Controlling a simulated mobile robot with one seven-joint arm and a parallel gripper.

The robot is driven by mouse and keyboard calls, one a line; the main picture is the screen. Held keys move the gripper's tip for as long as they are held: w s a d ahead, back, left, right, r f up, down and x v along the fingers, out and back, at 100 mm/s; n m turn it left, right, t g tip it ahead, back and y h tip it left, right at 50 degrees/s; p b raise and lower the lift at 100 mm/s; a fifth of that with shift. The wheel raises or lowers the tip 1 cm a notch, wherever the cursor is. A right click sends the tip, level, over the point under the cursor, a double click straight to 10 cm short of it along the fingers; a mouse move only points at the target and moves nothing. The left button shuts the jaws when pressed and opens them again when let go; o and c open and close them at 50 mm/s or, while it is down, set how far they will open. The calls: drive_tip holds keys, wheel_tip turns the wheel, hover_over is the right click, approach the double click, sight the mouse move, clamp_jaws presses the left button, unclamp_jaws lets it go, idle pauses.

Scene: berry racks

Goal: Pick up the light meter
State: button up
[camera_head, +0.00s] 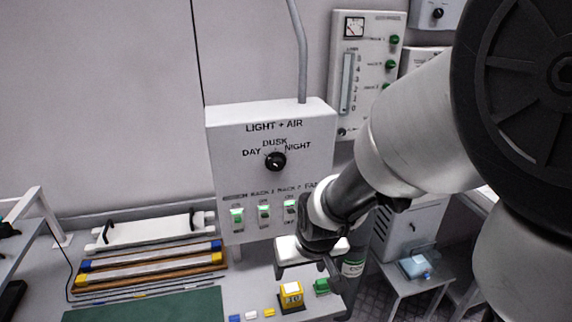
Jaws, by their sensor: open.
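A small yellow box with a pale top and dark figures on its front (291,296), most likely the light meter, stands on the bench near the bottom centre. My gripper (308,272) is above and slightly right of it, pointing down. It is open, with nothing seen between its fingers. The gap between the fingertips and the yellow box is hard to judge from this one view. My arm comes in from the right and hides part of the wall box behind it.
A green block (321,287) stands close right of the yellow box. Small blue, white and yellow pieces (251,315) lie to its left, then a green mat (150,308). The LIGHT + AIR box (235,150) rises behind. Tubes on a wooden rack (150,272) lie left.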

drive_tip(key=b, duration=0.4)
hover_over(292, 288)
drive_tip(key=s, duration=0.3)
wheel_tip(292, 288, down, 12)
drive_tip(key=x, duration=0.4)
drive_tip(key=shift+w+d+f, duration=0.15)
drive_tip(key=shift+w+d, duration=0.15)
drive_tip(key=shift+w, duration=0.05)
drive_tip(key=shift+w+f, duration=0.25)
drive_tip(key=shift+f, duration=0.15)
drive_tip(key=c, duration=1.2)
